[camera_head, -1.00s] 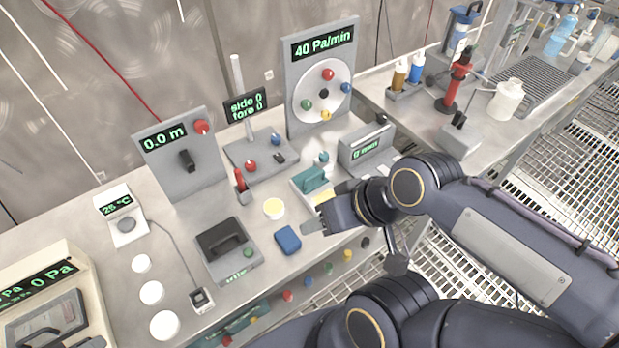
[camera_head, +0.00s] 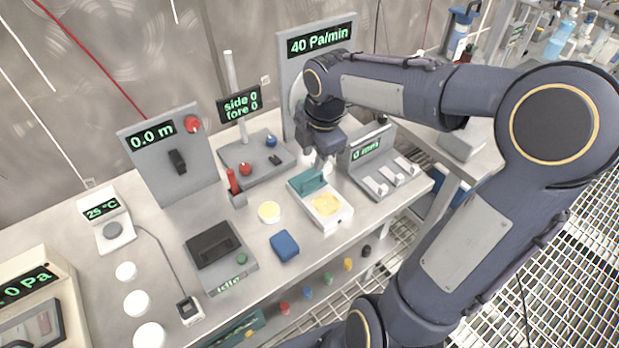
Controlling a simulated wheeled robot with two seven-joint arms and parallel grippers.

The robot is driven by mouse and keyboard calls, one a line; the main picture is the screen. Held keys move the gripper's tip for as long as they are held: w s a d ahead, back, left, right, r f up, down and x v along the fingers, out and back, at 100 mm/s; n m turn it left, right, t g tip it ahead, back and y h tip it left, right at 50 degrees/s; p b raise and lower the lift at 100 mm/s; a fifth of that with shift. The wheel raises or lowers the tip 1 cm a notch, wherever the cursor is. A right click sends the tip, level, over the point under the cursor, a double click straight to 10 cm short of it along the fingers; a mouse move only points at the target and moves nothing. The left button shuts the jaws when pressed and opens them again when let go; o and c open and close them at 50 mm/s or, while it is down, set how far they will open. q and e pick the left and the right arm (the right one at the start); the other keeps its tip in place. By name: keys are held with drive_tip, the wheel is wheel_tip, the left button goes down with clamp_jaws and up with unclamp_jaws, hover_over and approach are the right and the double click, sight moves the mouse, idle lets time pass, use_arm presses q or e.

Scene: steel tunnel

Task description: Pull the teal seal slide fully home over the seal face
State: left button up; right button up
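The teal seal slide (camera_head: 308,182) sits at the back end of a small white block. My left gripper is not in view.
A grey unit reading "0 mm" with white levers (camera_head: 383,184) stands close on the right. The dial panel (camera_head: 318,40) rises behind my wrist.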

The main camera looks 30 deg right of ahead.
sight(309, 178)
drive_tip(key=shift+n, duration=0.3)
drive_tip(key=f, duration=0.2)
drive_tip(key=w+f, duration=0.1)
drive_tip(key=f, duration=0.2)
drive_tip(key=w+f+b, duration=0.1)
drive_tip(key=f, duration=0.2)
drive_tip(key=shift+d, duration=0.1)
clamp_jaws()
